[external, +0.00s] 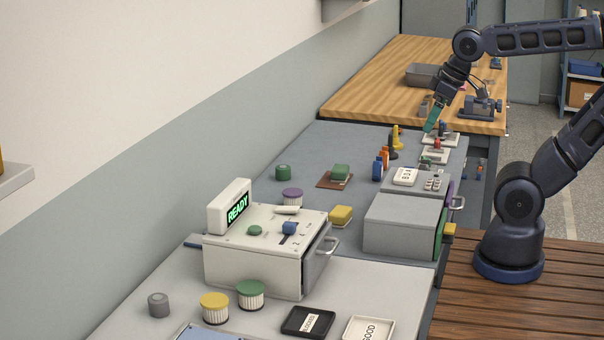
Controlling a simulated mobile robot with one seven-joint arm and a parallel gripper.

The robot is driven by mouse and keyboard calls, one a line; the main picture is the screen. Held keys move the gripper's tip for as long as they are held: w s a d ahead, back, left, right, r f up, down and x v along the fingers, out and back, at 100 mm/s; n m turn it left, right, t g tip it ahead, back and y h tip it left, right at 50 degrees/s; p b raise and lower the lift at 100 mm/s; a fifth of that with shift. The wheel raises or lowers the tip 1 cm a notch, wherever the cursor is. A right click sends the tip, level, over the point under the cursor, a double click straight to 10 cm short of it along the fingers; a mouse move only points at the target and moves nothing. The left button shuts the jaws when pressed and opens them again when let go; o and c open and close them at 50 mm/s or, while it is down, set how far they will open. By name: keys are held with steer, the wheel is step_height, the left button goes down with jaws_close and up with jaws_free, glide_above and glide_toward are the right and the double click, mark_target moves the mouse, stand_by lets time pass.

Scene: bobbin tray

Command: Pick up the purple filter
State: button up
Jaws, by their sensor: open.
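The purple filter (292,197) has a purple top and a pale body. It stands upright on the grey bench, behind the white machine with the READY display. My gripper (431,125) has teal fingers that point down over the far right part of the bench, near small fixtures. It is well behind and to the right of the purple filter and apart from it. My gripper is open, and I see nothing held in it. The gap between the fingers is too small to make out.
The white READY machine (252,268) stands in front of the purple filter. A green-topped filter (250,296) and a yellow-topped filter (214,308) stand in front of the machine. A dark green cylinder (283,172) and a yellow block (341,215) are near the purple filter. A grey box (400,228) stands at right.

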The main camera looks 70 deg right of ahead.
mark_target(295, 193)
steer(key=w+d+f+n+g+h, duration=0.1)
steer(key=w+d+f+n+h, duration=0.5)
steer(key=w, duration=0.3)
steer(key=w+d+f+n+g+h, duration=0.2)
steer(key=w+d+f+n+h, duration=0.25)
steer(key=w+d, duration=0.5)
steer(key=w+a+f+n+t, duration=0.1)
steer(key=w+f+n+t, duration=0.1)
steer(key=w+f+n, duration=0.3)
steer(key=w+a+f+n+t, duration=0.2)
steer(key=w+f+n+t, duration=0.1)
steer(key=w+f+n, duration=0.2)
steer(key=w+a+f+n+t, duration=0.2)
steer(key=w+f+n, duration=0.4)
steer(key=f, duration=0.3)
steer(key=shift+w+t+y, duration=0.25)
steer(key=shift+w+t, duration=0.05)
steer(key=shift+w, duration=0.4)
steer(key=shift+x, duration=5.4)
steer(key=shift+s, duration=0.1)
steer(key=c, duration=1.1)
